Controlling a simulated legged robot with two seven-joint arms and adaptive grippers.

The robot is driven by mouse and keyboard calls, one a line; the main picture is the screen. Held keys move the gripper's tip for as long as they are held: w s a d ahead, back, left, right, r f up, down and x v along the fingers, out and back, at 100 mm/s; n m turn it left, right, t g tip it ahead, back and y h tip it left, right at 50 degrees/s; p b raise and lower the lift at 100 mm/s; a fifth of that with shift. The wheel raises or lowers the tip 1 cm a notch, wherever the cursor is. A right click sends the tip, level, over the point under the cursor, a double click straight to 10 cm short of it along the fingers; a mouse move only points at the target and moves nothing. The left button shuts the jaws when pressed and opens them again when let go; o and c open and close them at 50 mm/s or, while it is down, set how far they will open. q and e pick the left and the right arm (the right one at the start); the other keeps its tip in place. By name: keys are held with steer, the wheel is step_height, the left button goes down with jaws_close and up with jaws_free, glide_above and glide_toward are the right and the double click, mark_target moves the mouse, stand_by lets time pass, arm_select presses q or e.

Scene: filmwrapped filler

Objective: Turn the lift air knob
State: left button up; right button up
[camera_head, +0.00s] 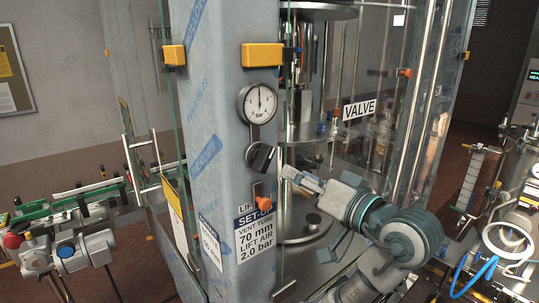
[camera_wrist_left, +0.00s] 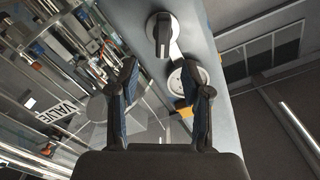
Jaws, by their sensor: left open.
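The lift air knob (camera_head: 261,157) is a black grip on a round base, on the grey machine column below a white dial gauge (camera_head: 259,103). The gauge needle points roughly up. In the left wrist view the knob (camera_wrist_left: 162,34) is at the top, beyond the fingertips, and the gauge (camera_wrist_left: 187,78) is partly hidden behind a finger. My left gripper (camera_head: 288,176) is just right of and below the knob, apart from it. In the left wrist view its two fingers (camera_wrist_left: 168,80) are spread with nothing between them. My right gripper is not in view.
A set-up sign (camera_head: 258,236) reading lift air 2.0 bar is below the knob, with an orange fitting (camera_head: 263,203) at its top. Clear panels and a valve label (camera_head: 359,109) are to the right. A conveyor (camera_head: 80,205) is at the left.

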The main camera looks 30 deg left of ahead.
mark_target(269, 161)
arm_select(q)
steer(key=p+x, duration=0.1)
steer(key=x, duration=0.2)
steer(key=p+x, duration=0.1)
steer(key=x, duration=0.3)
steer(key=shift+a+r, duration=0.1)
steer(key=shift+r, duration=0.1)
steer(key=x, duration=0.3)
steer(key=shift+s+a+f, duration=0.1)
steer(key=shift+a, duration=0.05)
steer(key=shift+a+p, duration=0.3)
steer(key=shift+a, duration=0.2)
steer(key=shift+d, duration=0.6)
steer(key=shift+c, duration=1)
steer(key=shift+d, duration=0.25)
jaws_close()
steer(key=shift+a, duration=0.2)
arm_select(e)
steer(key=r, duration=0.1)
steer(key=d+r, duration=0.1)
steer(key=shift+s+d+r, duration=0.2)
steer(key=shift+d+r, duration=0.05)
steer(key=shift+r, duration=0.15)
